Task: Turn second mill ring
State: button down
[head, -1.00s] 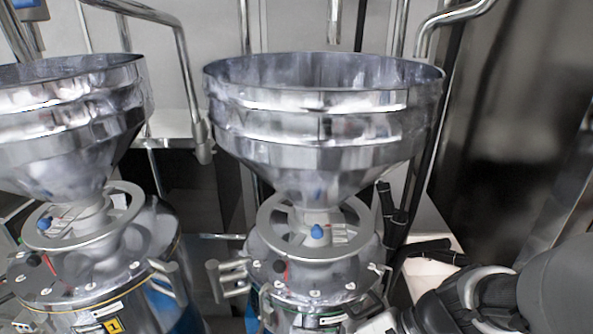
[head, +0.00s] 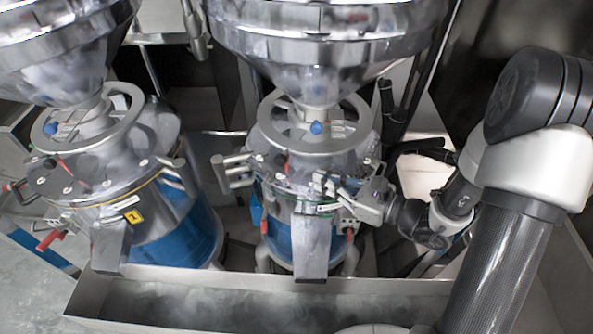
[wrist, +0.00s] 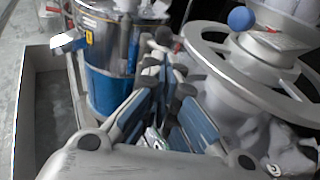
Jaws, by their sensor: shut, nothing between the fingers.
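The second mill is the right-hand one in the head view. Its silver ring (head: 265,124) circles the neck below the hopper, with a blue knob (head: 317,128) inside the circle. My gripper (head: 322,181) is shut and empty, in front of the mill's body, just below and to the right of the ring. In the wrist view the ring (wrist: 232,78) fills the upper right, with the blue knob (wrist: 241,18) near the top. My gripper (wrist: 168,68) shows there with blue finger pads, left of the ring and apart from it.
The first mill (head: 170,225), with a blue band and yellow label, stands to the left. Large metal hoppers (head: 325,40) overhang both mills. Handles (head: 233,170) stick out between the mills. A metal trough (head: 150,290) lies in front, below the spouts (head: 312,245).

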jog(key=x, duration=0.8)
jog(key=shift+b, duration=0.45)
jog(key=shift+a, duration=0.1)
jog(key=shift+w+a, duration=0.3)
jog(key=shift+a, duration=0.55)
jog(key=shift+d, duration=0.15)
